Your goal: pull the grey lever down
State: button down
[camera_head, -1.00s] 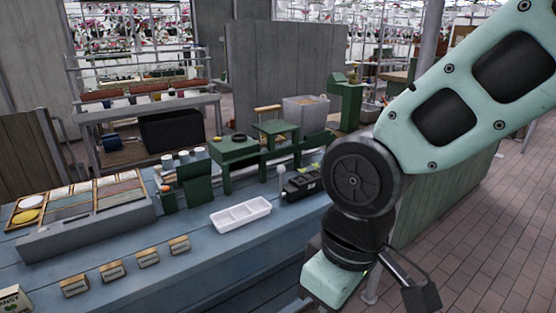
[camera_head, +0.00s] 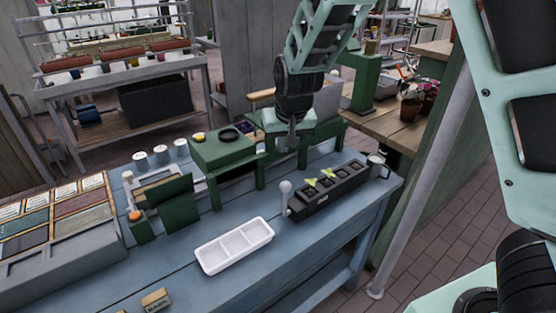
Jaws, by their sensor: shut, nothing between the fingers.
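The grey lever (camera_head: 285,188) stands upright with a round knob on top, at the left end of a black seedling tray block (camera_head: 332,190) on the blue bench. My gripper (camera_head: 290,143) hangs from the arm above and behind the lever in the picture. Its fingers look closed and empty. A gap shows between the fingers and the knob, so they appear apart. The fingers are small and dark here.
A white three-part tray (camera_head: 234,246) lies on the bench left of the lever. Green stands (camera_head: 222,150) are behind, and a metal mug (camera_head: 378,166) is at the right end. A grey pole (camera_head: 425,160) rises at the right. Bench around the lever's front is clear.

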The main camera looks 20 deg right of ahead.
jog(key=shift+w, duration=0.1)
jog(key=shift+f, duration=0.1)
notch_tip(320, 180, down, 9)
jog(key=p, duration=0.1)
jog(key=shift+s+p, duration=0.2)
jog(key=shift+p, duration=0.15)
dwell(0.4)
jog(key=shift+s+f+b, duration=0.1)
jog(key=shift+f+b, duration=0.1)
jog(key=shift+b, duration=0.3)
